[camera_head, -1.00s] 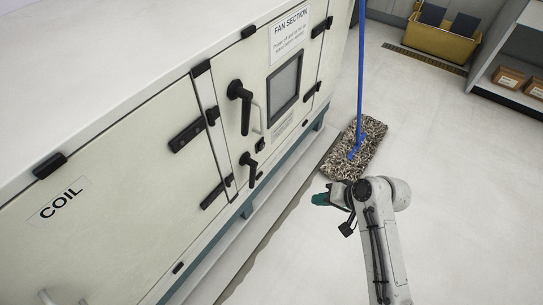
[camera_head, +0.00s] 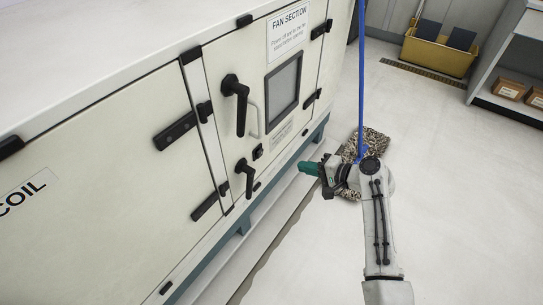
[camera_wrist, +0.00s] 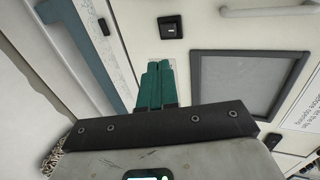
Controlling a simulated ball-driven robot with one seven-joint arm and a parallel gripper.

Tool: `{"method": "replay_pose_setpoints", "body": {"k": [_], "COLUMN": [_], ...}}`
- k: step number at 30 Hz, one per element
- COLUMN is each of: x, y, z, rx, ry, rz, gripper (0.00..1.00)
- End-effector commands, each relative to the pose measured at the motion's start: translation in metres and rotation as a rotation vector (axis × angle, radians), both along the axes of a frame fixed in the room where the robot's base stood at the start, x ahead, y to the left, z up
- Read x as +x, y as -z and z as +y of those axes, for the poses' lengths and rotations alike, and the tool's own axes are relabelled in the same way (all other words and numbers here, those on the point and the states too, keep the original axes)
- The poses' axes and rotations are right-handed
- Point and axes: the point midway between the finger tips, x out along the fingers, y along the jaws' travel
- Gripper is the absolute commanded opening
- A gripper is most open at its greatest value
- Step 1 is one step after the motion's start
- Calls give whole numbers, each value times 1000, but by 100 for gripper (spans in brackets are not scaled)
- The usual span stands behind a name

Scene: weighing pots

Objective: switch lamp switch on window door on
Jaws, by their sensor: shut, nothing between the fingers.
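The window door (camera_head: 228,63) is the pale fan-section panel, and it looks closed. Its dark window (camera_head: 283,85) also shows in the wrist view (camera_wrist: 245,80). The lamp switch (camera_head: 257,152) is a small black plate on this door, below the window and between the two black handles. In the wrist view the lamp switch (camera_wrist: 170,28) lies beyond my fingertips, slightly right of them. I cannot tell its on or off position. My gripper (camera_head: 303,168), with green fingers, is shut and empty, right of the switch. In the wrist view its fingers (camera_wrist: 158,70) point toward the door, apart from the switch.
Black lever handles, upper (camera_head: 237,100) and lower (camera_head: 245,175), and a pale grab handle (camera_head: 254,120) stick out from the door. A mop (camera_head: 376,143) stands behind my gripper. Floor at right is clear.

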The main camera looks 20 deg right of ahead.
Motion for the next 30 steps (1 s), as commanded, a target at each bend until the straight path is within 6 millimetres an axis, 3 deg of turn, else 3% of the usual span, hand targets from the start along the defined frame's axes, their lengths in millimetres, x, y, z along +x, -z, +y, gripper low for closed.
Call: {"method": "replay_pose_setpoints", "body": {"k": [8, 20, 30], "x": [18, 76, 105], "y": [11, 41, 30], "z": [14, 56, 77], "rx": [0, -1, -3], "ry": [-4, -4, -2], "rz": [0, 1, -1], "gripper": [0, 0, 0]}}
